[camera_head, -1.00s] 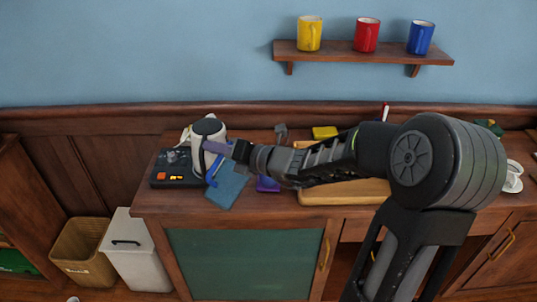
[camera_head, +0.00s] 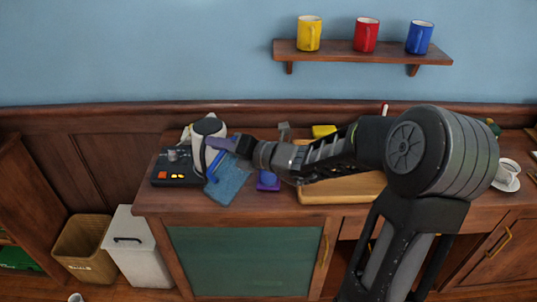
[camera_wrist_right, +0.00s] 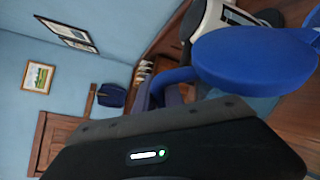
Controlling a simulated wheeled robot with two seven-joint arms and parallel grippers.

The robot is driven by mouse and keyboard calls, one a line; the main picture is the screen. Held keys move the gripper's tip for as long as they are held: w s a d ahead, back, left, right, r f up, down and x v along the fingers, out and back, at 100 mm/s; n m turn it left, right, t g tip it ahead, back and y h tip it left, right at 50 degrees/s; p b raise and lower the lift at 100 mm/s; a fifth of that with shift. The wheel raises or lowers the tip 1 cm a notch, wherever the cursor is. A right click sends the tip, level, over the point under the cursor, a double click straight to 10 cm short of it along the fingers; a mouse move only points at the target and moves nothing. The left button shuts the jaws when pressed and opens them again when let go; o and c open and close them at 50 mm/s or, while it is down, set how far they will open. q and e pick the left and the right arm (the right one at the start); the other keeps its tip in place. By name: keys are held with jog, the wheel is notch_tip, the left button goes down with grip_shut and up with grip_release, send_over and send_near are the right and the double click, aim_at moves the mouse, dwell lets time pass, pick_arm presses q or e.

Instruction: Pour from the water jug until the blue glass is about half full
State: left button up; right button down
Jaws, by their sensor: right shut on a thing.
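My right gripper (camera_head: 220,146) reaches left across the counter and is shut on a blue handled piece (camera_head: 214,167). In the right wrist view this piece is a broad blue oval (camera_wrist_right: 255,58) with a curved blue handle between my fingers. I take it for the water jug's lid and handle; the jug's clear body cannot be made out. A small blue-purple thing (camera_head: 268,180) stands on the counter below my forearm, perhaps the blue glass; its fill cannot be told. My left gripper is out of view.
A white and grey appliance (camera_head: 208,126) stands right behind the held piece, beside a dark device (camera_head: 176,172) with lit buttons. A blue-grey cloth (camera_head: 232,184) lies below. A wooden board (camera_head: 345,190) is to the right. A blue mug (camera_head: 420,37) stands on the wall shelf.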

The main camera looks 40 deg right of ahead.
aim_at(221, 158)
jog(key=shift+d+r+m+p, duration=0.35)
jog(key=shift+r+m+p, duration=0.05)
jog(key=shift+r+p, duration=0.25)
dwell(2.1)
jog(key=f+b, duration=0.1)
jog(key=b, duration=0.1)
jog(key=a+f+n+b, duration=0.1)
jog(key=f+b, duration=0.1)
jog(key=a+f+n+b, duration=0.1)
jog(key=b, duration=0.1)
jog(key=shift+s+f, duration=0.15)
jog(key=shift+f, duration=0.1)
jog(key=shift+a+r+n+h+b, duration=0.3)
jog(key=shift+a+n+h, duration=0.1)
jog(key=shift+r+p, duration=0.25)
jog(key=shift+p, duration=0.1)
jog(key=shift+d, duration=0.15)
